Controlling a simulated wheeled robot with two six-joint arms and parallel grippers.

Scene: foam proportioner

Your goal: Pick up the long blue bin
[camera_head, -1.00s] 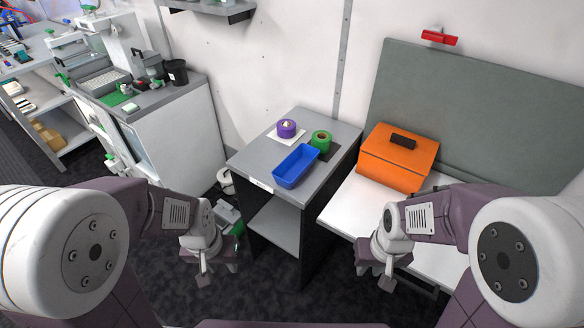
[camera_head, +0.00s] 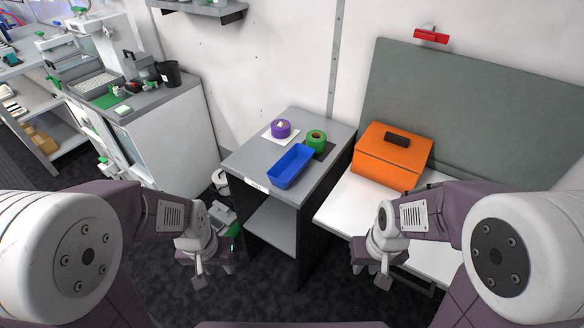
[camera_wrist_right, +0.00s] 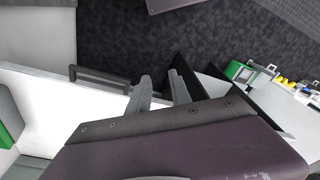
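The long blue bin (camera_head: 290,167) lies on the grey top of a small shelf table (camera_head: 252,158), near its front edge, in the head view. It looks empty. My left gripper (camera_head: 198,280) hangs to the left of and below the table top, apart from the bin. My right gripper (camera_head: 384,280) hangs to the right, in front of the white bench, also apart from the bin. In the right wrist view the two fingers of my right gripper (camera_wrist_right: 161,88) stand apart with nothing between them. The left fingertips are too small to judge.
A purple roll (camera_head: 281,128) and a green roll (camera_head: 316,140) stand just behind the bin. An orange box (camera_head: 392,157) sits on the white bench (camera_head: 340,205) at right. A cabinet (camera_head: 165,140) stands at left. Dark floor lies open in front.

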